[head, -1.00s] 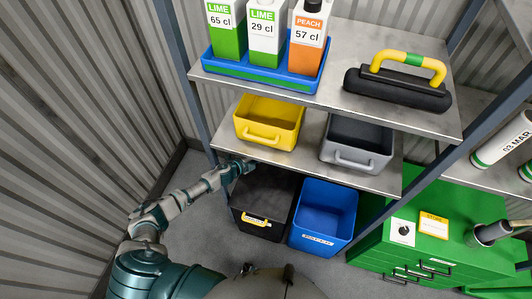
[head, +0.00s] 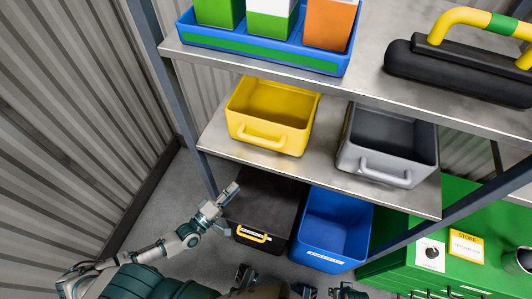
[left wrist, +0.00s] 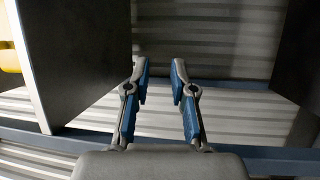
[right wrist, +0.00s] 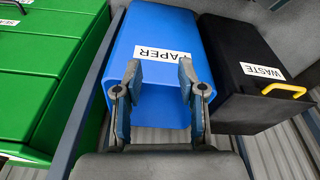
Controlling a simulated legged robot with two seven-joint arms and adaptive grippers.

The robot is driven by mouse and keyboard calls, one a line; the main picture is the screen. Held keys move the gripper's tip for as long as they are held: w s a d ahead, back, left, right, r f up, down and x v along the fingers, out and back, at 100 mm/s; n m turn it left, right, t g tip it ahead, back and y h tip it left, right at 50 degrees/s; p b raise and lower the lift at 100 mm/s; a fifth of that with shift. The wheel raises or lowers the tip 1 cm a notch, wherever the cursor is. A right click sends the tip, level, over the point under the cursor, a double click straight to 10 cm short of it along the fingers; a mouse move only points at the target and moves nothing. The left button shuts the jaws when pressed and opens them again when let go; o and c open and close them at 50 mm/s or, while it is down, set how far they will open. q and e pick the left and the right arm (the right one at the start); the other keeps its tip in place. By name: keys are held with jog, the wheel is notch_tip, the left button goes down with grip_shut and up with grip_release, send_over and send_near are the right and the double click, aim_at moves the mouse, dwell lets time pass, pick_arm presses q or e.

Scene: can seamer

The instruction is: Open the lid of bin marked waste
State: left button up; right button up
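The waste bin (head: 268,195) is black with a flat dark top that looks closed and a yellow handle (head: 251,235) at its front. It stands on the floor under the lower shelf. In the right wrist view, the bin (right wrist: 240,85) shows its white WASTE label and its yellow handle (right wrist: 284,90). My left gripper (head: 230,206) is at the bin's left front edge, and contact cannot be told. In the left wrist view, its fingers (left wrist: 161,68) are apart with nothing between them. My right gripper (right wrist: 160,75) is open and empty in front of the blue bin.
An open blue PAPER bin (head: 333,225) stands right of the waste bin. The shelf (head: 222,150) above holds a yellow bin (head: 270,115) and a grey bin (head: 390,143). A green cabinet (head: 400,265) is at the right. The floor at the left is clear.

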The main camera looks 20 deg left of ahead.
pick_arm(q)
jog(key=x, duration=1.7)
jog(key=shift+w+d+r, duration=0.15)
jog(key=shift+d, duration=0.2)
grip_shut()
jog(key=shift+a, duration=0.15)
grip_release()
